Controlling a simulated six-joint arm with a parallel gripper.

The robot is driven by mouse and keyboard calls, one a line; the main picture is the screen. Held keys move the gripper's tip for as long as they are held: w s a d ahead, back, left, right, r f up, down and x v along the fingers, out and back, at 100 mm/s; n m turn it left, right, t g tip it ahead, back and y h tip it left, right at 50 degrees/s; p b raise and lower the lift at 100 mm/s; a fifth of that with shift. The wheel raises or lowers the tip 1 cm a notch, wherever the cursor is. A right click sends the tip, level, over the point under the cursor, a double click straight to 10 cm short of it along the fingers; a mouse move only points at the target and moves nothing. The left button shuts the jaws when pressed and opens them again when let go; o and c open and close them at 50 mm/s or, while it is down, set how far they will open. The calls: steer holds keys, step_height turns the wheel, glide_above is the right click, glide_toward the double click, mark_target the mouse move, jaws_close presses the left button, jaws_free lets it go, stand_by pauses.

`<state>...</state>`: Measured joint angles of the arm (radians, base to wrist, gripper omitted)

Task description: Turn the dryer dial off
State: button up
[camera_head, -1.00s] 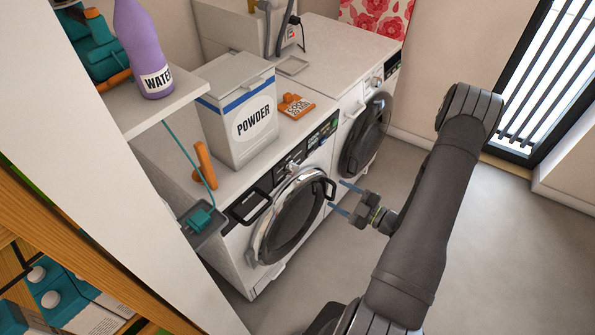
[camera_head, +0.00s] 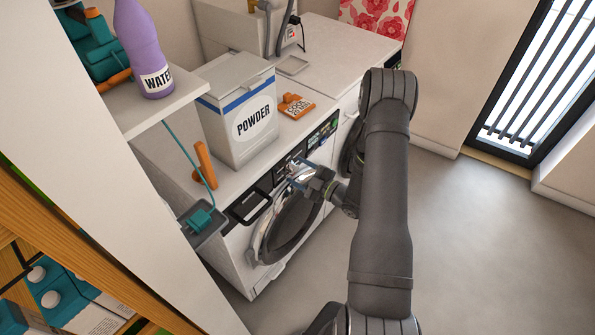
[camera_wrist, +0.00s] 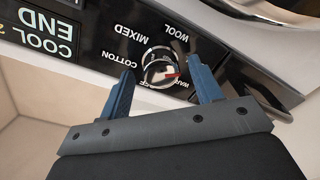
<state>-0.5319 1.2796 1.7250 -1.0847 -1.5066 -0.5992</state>
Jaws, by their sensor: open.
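The round silver dial (camera_wrist: 160,67) with a red pointer is on the dark panel of the near white machine (camera_head: 237,255). WOOL, MIXED and COTTON are printed around it, upside down in the wrist view. The pointer lies on the dial's right side there, near a label partly hidden by the fingers. My gripper (camera_wrist: 162,70) is open, with its two blue fingers on either side of the dial. I cannot tell whether they touch it. In the head view, my gripper (camera_head: 296,172) is at the panel above the round door, and the dial is not clear there.
A display (camera_wrist: 42,33) reading END and COOL is beside the dial. A black handle (camera_head: 250,206) and round door (camera_head: 288,228) are on the machine's front. Open floor lies to the right.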

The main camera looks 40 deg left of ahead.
steer(key=shift+a, duration=0.45)
steer(key=shift+c, duration=0.2)
steer(key=c, duration=1)
steer(key=shift+o, duration=0.2)
